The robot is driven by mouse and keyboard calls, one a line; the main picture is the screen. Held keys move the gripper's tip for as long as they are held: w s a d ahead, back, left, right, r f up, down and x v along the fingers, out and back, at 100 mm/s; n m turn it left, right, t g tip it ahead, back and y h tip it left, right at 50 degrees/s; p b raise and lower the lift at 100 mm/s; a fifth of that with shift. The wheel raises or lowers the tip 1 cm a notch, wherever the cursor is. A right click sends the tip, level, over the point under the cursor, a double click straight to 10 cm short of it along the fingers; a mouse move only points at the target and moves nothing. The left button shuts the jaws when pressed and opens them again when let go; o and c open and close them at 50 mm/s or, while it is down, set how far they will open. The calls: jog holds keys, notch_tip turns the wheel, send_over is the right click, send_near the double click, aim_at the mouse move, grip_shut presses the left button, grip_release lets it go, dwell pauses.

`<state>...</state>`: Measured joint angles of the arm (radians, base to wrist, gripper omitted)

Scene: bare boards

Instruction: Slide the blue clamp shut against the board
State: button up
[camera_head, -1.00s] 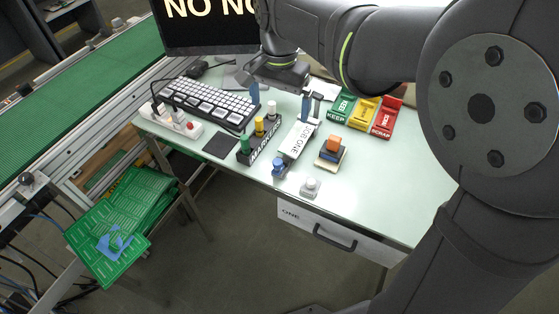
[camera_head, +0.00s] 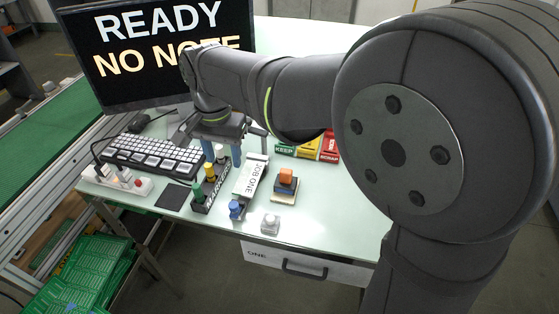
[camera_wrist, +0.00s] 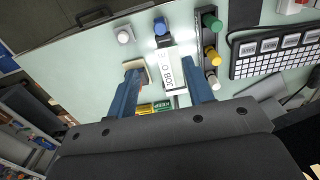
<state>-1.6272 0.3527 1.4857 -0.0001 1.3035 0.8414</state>
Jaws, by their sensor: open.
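The blue clamp (camera_head: 236,209) stands at the near end of the white board marked JOB ONE (camera_head: 250,178). In the wrist view the clamp (camera_wrist: 160,26) shows above the board (camera_wrist: 170,68); I cannot tell how wide any gap between them is. My gripper (camera_head: 222,160) is open and empty, its two blue fingers pointing down near the board's far end. In the wrist view the gripper's fingers (camera_wrist: 161,66) appear on either side of the board, with the clamp beyond their tips. Whether they touch anything is unclear.
A marker rack (camera_head: 211,188) with green, yellow and white pegs stands close left of the board. An orange-topped block stack (camera_head: 285,184) and a grey button (camera_head: 270,223) are to the right. A keyboard (camera_head: 152,156) lies left; coloured bins (camera_head: 308,149) stand behind.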

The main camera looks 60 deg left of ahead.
aim_at(233, 205)
notch_tip(233, 205, down, 17)
jog(key=shift+f, duration=0.2)
dwell(0.4)
